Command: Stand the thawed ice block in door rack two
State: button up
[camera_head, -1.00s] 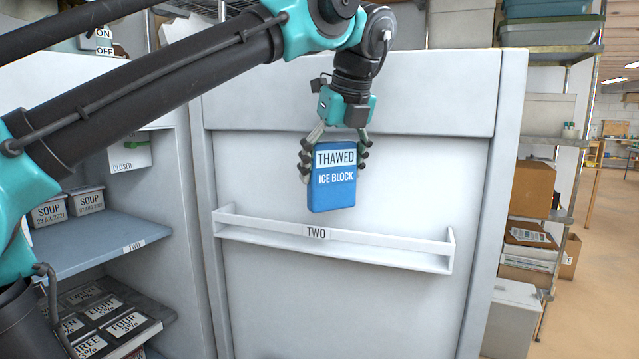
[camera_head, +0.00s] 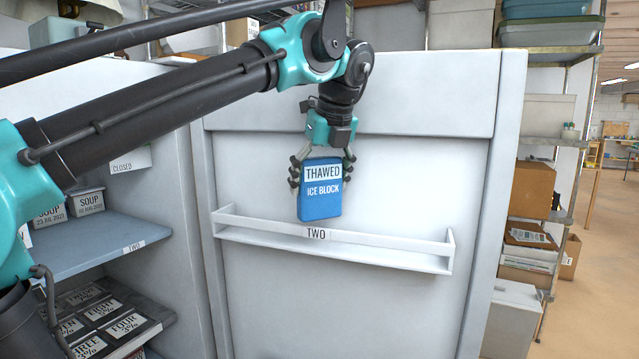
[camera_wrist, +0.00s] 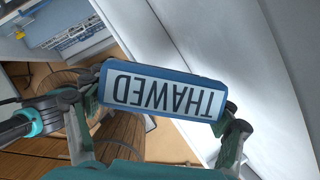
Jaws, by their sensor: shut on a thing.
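The blue ice block (camera_head: 321,199) carries a white THAWED label above the words ICE BLOCK. My gripper (camera_head: 321,172) is shut on its upper part, with fingers on its left and right sides. The block hangs upright, its lower edge near the top rail of door rack two (camera_head: 380,257) in the head view; whether it is above or in front of the rack I cannot tell. The rack is a white shelf with a TWO label on its front rail, and it looks empty. In the wrist view the block's THAWED face (camera_wrist: 160,95) appears upside down between the fingers.
The open door (camera_head: 350,310) carries the rack. To its left, a shelf (camera_head: 110,250) labelled TWO holds soup tubs (camera_head: 88,202), with labelled packs (camera_head: 95,325) below. Metal shelving with boxes (camera_head: 527,188) stands right of the door.

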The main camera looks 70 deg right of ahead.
jog(key=shift+f, duration=0.55)
jog(key=o, duration=1.4)
jog(key=shift+r, duration=0.45)
jog(key=v, duration=1.2)
jog(key=shift+r, duration=0.15)
